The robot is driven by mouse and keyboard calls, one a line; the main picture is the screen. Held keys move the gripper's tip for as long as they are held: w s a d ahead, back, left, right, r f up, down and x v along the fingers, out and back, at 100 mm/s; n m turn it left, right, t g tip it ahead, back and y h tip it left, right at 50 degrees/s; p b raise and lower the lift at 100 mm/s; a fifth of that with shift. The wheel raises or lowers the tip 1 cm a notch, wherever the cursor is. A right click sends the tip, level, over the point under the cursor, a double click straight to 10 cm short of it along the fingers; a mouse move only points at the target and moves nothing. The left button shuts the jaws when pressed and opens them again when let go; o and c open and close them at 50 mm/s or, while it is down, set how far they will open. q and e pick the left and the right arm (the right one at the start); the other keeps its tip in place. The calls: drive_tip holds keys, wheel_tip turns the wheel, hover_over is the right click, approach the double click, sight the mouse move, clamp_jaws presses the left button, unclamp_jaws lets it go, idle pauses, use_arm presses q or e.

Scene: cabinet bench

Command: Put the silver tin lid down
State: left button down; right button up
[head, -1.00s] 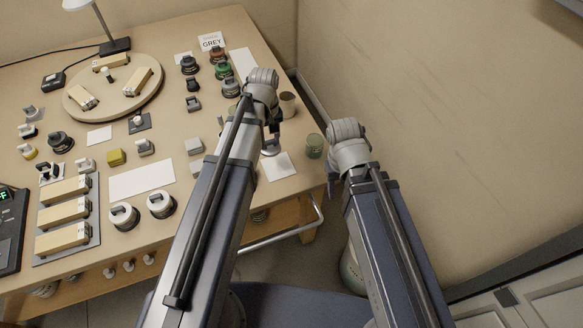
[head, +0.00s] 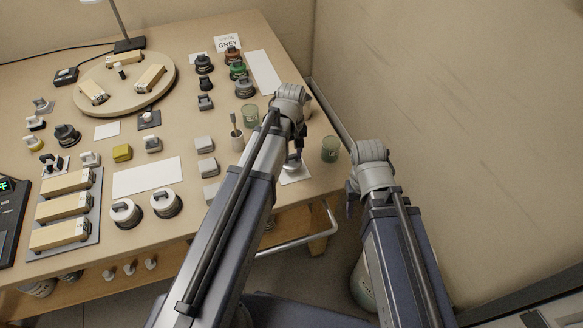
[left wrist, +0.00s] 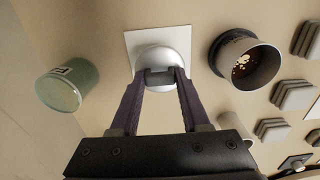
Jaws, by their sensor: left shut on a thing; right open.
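The silver tin lid (left wrist: 176,50) is a round, shiny dome with a dark handle on top. My left gripper (left wrist: 161,78) is shut on that handle. In the left wrist view the lid lies over a white square card (left wrist: 133,38), covering its middle. In the head view the lid (head: 291,166) is low over the same card (head: 301,177), near the table's right front corner. I cannot tell whether it touches the card. My left wrist hides part of this area. My right gripper (head: 351,198) is open and empty, off the table's right edge.
A green glass jar (head: 330,149) stands right of the card. An open dark tin with bits inside (left wrist: 246,64) stands close on the other side.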

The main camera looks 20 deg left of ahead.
sight(291, 156)
use_arm(q)
drive_tip(key=shift+f, duration=0.1)
wheel_tip(291, 156, down, 4)
drive_tip(key=b, duration=0.3)
drive_tip(key=shift+r, duration=0.25)
drive_tip(key=shift+f+b, duration=0.2)
drive_tip(key=shift+b, duration=0.2)
drive_tip(key=shift+c, duration=1.9)
unclamp_jaws()
drive_tip(key=shift+r, duration=0.15)
wheel_tip(291, 156, up, 12)
drive_tip(key=p, duration=1.2)
drive_tip(key=shift+r, duration=0.1)
drive_tip(key=s+d+m+y, duration=0.1)
drive_tip(key=s+d+m, duration=0.9)
drive_tip(key=s, duration=0.4)
drive_tip(key=shift+s+d+m, duration=0.15)
drive_tip(key=shift+d+m, duration=0.1)
drive_tip(key=shift+m, duration=0.05)
